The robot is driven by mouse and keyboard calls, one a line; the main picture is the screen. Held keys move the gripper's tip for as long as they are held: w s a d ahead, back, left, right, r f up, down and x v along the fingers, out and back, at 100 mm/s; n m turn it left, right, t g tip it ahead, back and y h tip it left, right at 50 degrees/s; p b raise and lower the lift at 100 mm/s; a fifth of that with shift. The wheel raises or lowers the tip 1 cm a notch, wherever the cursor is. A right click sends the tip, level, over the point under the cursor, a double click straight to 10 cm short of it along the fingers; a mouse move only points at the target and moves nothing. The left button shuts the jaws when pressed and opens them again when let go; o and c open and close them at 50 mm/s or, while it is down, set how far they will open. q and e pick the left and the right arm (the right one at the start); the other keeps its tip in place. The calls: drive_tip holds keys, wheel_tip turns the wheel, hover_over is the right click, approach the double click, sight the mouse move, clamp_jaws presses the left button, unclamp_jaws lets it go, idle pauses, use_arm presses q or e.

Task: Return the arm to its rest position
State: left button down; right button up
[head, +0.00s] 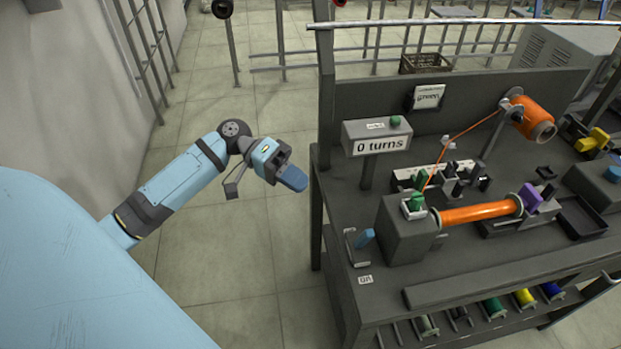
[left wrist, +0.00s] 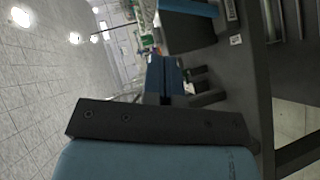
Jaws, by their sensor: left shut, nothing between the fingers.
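My left arm reaches in from the left in the head view. Its gripper (head: 292,178) hangs over the open floor, left of the workbench (head: 470,262) and apart from it. The fingers are shut with nothing between them. In the left wrist view the closed blue fingers (left wrist: 163,75) point toward the bench area. My right gripper shows in neither view.
The bench carries a counter sign (head: 380,145) reading "0 turns", a winder block (head: 408,230), an orange bobbin (head: 480,212) and an orange spool (head: 533,120) joined by thread. Several coloured spools sit on the lower shelf. The floor (head: 220,265) around my arm is clear.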

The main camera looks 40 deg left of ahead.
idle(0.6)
use_arm(q)
drive_tip(key=s+d+f+n+t+y, duration=0.1)
drive_tip(key=s+d+f+t+y, duration=0.15)
drive_tip(key=f, duration=0.45)
drive_tip(key=s+d+f+t+y, duration=0.2)
drive_tip(key=d+f+y, duration=0.15)
drive_tip(key=f, duration=0.35)
drive_tip(key=s+d+f+n+t+y, duration=0.1)
drive_tip(key=s+d+f+t+y, duration=0.15)
drive_tip(key=f, duration=0.55)
drive_tip(key=s+d+m+t+y, duration=0.2)
drive_tip(key=s+d+y, duration=0.15)
drive_tip(key=d, duration=0.25)
wheel_tip(320, 180, up, 15)
drive_tip(key=s+a+p, duration=0.1)
drive_tip(key=p, duration=1.7)
drive_tip(key=shift+a+f+m, duration=0.2)
drive_tip(key=shift+a+m, duration=0.1)
drive_tip(key=shift+m, duration=0.1)
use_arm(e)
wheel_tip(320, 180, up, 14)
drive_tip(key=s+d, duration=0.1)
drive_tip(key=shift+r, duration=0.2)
use_arm(q)
drive_tip(key=shift+s, duration=0.1)
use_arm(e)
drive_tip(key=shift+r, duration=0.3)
